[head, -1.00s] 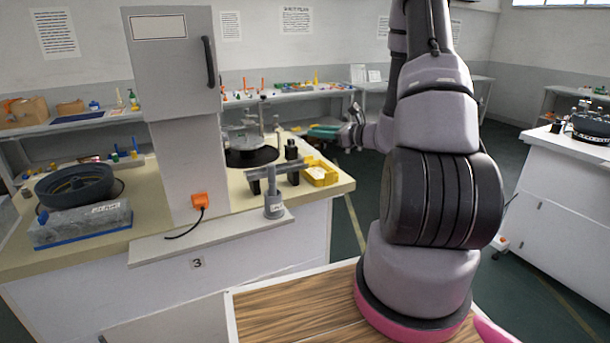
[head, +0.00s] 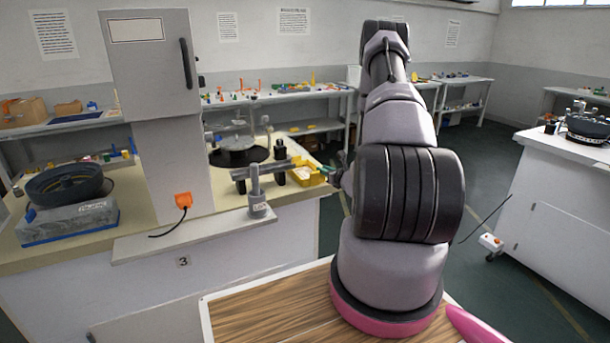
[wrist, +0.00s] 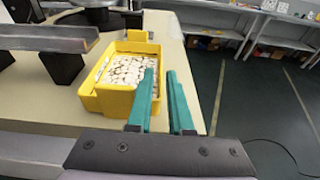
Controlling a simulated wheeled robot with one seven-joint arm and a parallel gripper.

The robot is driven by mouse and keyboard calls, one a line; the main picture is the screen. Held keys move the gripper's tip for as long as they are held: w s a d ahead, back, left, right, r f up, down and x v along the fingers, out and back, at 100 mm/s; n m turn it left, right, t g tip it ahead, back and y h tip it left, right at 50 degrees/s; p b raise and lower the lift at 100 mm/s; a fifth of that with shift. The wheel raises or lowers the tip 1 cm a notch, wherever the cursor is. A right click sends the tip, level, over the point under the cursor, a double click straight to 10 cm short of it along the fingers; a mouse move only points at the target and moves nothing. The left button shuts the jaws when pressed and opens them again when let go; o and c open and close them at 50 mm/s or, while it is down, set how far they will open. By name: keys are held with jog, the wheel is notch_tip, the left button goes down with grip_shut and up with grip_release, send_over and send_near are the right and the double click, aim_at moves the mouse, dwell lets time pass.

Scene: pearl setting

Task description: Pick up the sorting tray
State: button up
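The sorting tray is a yellow tray (wrist: 112,100) filled with small white pieces. It stands on the cream counter, and in the head view the yellow tray (head: 316,179) shows at the counter's right end. My gripper (wrist: 160,72) has two teal fingers with a gap between them and nothing visible held. In the wrist view the left finger overlaps the tray's right edge, and the right finger is just right of it. I cannot tell whether they touch. In the head view my arm hides most of the gripper.
A grey horizontal bar on a post (head: 257,185) stands left of the tray, with dark blocks near it. A tall grey cabinet (head: 160,70) and a black bowl on a grey block (head: 70,218) are farther left. Floor is open right of the counter (wrist: 185,50).

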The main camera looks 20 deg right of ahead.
aim_at(305, 170)
jog(key=w, duration=0.2)
jog(key=w+f, duration=0.1)
jog(key=w, duration=0.2)
jog(key=shift+f, duration=0.1)
jog(key=shift+s, duration=0.1)
grip_shut()
dwell(1.1)
